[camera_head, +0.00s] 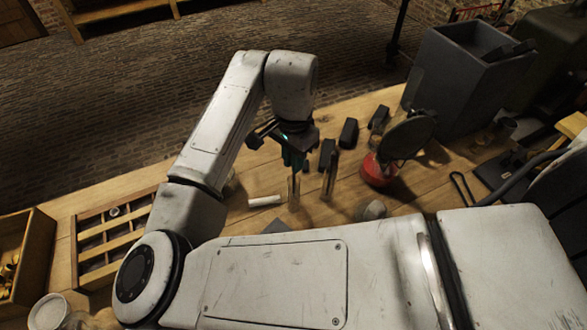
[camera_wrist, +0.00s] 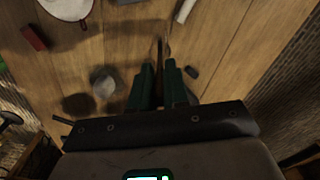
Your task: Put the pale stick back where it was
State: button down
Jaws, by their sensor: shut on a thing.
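The pale stick is apart from my gripper.
Several black blocks (camera_head: 348,132) stand behind the jars. A red-based round dish (camera_head: 378,172) and a grey box (camera_head: 460,80) are to the right. A compartmented wooden tray (camera_head: 100,232) is at the left.

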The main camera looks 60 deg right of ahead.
jog(key=shift+f, duration=2.3)
jog(key=c, duration=1.1)
grip_release()
notch_tip(320, 180, up, 12)
jog(key=shift+r, duration=0.2)
